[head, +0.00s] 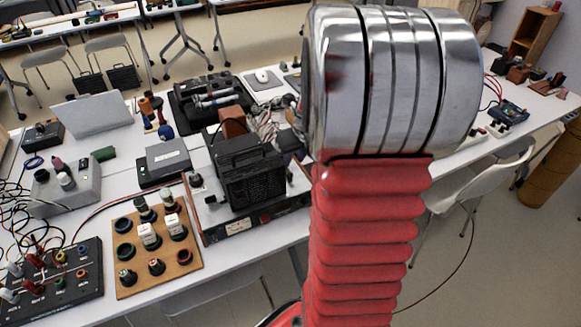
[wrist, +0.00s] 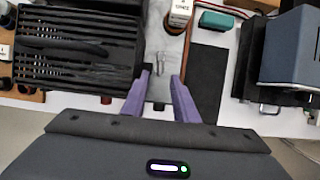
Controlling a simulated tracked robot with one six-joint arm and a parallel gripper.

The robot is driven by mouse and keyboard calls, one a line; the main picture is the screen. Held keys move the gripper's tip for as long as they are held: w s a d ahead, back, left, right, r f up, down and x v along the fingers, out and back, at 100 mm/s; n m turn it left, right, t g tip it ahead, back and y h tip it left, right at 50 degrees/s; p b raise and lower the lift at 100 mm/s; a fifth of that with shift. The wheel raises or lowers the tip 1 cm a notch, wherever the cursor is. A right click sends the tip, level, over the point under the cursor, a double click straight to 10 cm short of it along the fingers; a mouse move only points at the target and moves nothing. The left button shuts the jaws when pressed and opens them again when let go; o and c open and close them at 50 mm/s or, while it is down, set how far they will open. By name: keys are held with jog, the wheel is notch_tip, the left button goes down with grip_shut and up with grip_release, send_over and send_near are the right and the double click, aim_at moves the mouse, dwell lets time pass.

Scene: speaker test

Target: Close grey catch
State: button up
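My gripper (wrist: 160,82) shows in the wrist view with its two purple fingers apart and nothing between them. Just beyond the fingertips, a small grey metal piece (wrist: 160,66) that looks like the catch lies on a grey strip; whether it is open or shut is too small to tell. A black ribbed box (wrist: 70,48) with a handle is left of the fingers. It seems to be the black box with a handle (head: 248,172) in the head view. My red arm and its metal joint cover the middle right there, and I cannot make out my gripper.
A wooden board with knobs (head: 155,245) and a dark panel with cables (head: 50,285) stand left on the white table. A grey box (head: 165,160) and an open laptop (head: 92,114) are further back. A blue-grey box (wrist: 293,52) is right of the fingers in the wrist view.

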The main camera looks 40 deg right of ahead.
aim_at(289, 169)
jog(key=shift+x, duration=3.4)
jog(key=shift+c, duration=0.4)
grip_shut()
